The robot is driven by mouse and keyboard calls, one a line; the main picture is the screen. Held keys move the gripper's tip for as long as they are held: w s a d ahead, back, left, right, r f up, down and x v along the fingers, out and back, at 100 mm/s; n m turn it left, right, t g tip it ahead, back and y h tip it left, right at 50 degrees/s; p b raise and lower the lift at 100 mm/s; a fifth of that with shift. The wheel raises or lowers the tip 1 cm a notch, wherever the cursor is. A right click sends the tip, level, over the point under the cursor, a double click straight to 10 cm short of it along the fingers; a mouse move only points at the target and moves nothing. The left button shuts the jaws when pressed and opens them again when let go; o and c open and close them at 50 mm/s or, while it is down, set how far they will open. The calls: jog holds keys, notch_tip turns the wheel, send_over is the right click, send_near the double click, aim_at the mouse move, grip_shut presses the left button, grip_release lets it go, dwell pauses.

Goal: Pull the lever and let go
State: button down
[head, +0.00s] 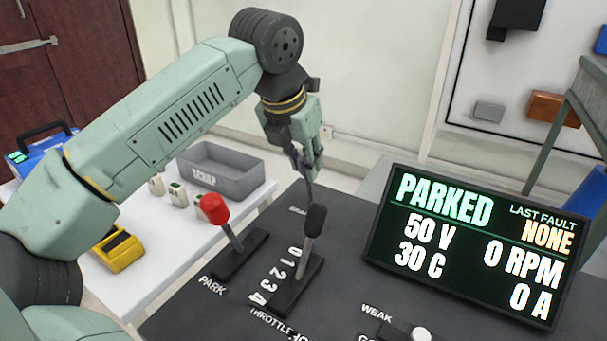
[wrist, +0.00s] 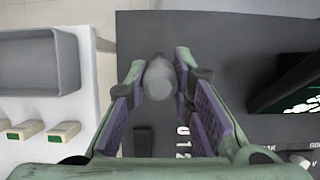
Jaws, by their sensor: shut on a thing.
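My gripper (head: 308,170) is over the far part of the dark console (head: 350,310) in the head view. Its purple-padded fingers (wrist: 162,85) close around a grey rounded lever end (wrist: 158,78) in the wrist view. The fingers and the black-handled lever hide much of that lever in the head view; a partly covered label beginning "BRA" is beside it. The black-handled lever (head: 315,220) stands in front of my gripper, by the numbers 0 to 4. A red-knobbed lever (head: 213,208) marked PARK stands to the left, tilted.
A screen (head: 470,245) at right reads PARKED, 0 RPM, last fault NONE. A grey SCRAP bin (head: 228,172), small boxes and a yellow device (head: 117,250) are on the white table at left. A light knob (head: 420,334) is at the console's near edge.

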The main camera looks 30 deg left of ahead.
jog(key=c, duration=1.4)
grip_release()
jog(key=v, duration=0.7)
jog(key=shift+s+r, duration=0.1)
jog(key=shift+r, duration=0.15)
